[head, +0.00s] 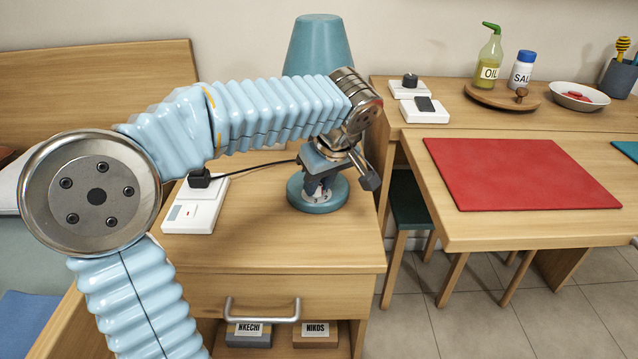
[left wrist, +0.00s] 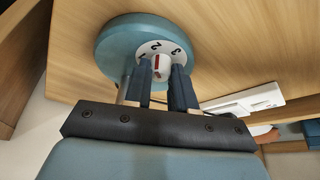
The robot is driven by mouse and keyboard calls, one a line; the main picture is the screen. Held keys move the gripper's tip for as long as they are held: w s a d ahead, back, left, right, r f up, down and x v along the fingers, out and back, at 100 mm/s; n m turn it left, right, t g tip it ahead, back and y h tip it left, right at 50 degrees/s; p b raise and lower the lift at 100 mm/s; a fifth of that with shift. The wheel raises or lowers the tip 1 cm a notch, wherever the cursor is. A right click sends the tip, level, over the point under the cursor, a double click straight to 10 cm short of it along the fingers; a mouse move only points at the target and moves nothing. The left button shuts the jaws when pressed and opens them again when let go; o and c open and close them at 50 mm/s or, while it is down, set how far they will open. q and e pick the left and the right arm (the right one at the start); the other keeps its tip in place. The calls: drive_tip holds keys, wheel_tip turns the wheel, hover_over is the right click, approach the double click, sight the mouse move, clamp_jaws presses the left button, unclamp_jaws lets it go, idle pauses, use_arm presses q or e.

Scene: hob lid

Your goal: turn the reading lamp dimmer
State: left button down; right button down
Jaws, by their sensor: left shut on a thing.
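The reading lamp has a blue shade (head: 320,45) and a round blue base (head: 335,198) on the wooden bedside table. In the left wrist view the base (left wrist: 112,48) carries a white numbered dial (left wrist: 152,46). In its middle is a small pale dimmer knob (left wrist: 161,62) with a red mark. My left gripper (head: 320,188) reaches down to the base. In the left wrist view its two dark fingers (left wrist: 162,80) are closed on the knob from both sides. In the head view the knob is mostly hidden by the gripper. My right gripper is not in view.
A white power strip (head: 197,207) with a black plug lies left of the lamp, joined by a black cable. The table's drawer has a metal handle (head: 262,312). A desk with a red mat (head: 515,175) and a counter with oil and salt stand to the right.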

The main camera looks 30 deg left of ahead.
use_arm(q)
drive_tip(key=shift+m, duration=0.3)
drive_tip(key=c, duration=0.9)
unclamp_jaws()
drive_tip(key=shift+c, duration=0.2)
drive_tip(key=p+v, duration=0.2)
drive_tip(key=v, duration=1.1)
drive_tip(key=shift+s+r, duration=0.25)
drive_tip(key=shift+r, duration=0.05)
drive_tip(key=shift+d, duration=0.1)
